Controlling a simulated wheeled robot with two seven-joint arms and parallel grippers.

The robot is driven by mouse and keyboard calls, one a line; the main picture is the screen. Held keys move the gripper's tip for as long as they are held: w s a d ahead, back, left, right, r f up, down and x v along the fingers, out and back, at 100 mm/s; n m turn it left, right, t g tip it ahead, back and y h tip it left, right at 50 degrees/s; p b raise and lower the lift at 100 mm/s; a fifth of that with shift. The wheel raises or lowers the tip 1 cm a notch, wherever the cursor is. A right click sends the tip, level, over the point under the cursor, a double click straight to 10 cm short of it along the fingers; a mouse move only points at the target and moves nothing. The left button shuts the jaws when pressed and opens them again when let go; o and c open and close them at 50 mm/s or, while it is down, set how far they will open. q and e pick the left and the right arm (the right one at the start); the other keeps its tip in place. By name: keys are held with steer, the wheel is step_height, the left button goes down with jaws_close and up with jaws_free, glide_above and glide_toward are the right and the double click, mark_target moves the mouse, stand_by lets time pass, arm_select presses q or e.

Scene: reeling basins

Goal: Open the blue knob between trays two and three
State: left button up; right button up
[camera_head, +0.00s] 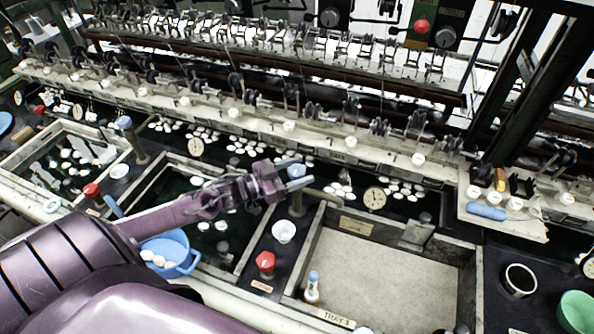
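The blue knob (297,171) tops a dark post on the divider between the middle basin and the basin labelled TRAY 3 (337,318). My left arm reaches in from the left, and my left gripper (294,174) is at this knob. Its two fingers are apart, one on the far side of the knob and one on the near side. I cannot tell whether they touch it. The fingers partly hide the knob. My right gripper is not in view.
A red knob (266,260) and a white cup (284,231) stand on the same divider. Another blue knob (123,122) is at the left. A blue basin (170,252) sits below my arm. A bottle (312,288) stands in tray three. Reeling machinery runs along the back.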

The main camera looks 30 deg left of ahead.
arm_select(q)
steer(key=c, duration=0.8)
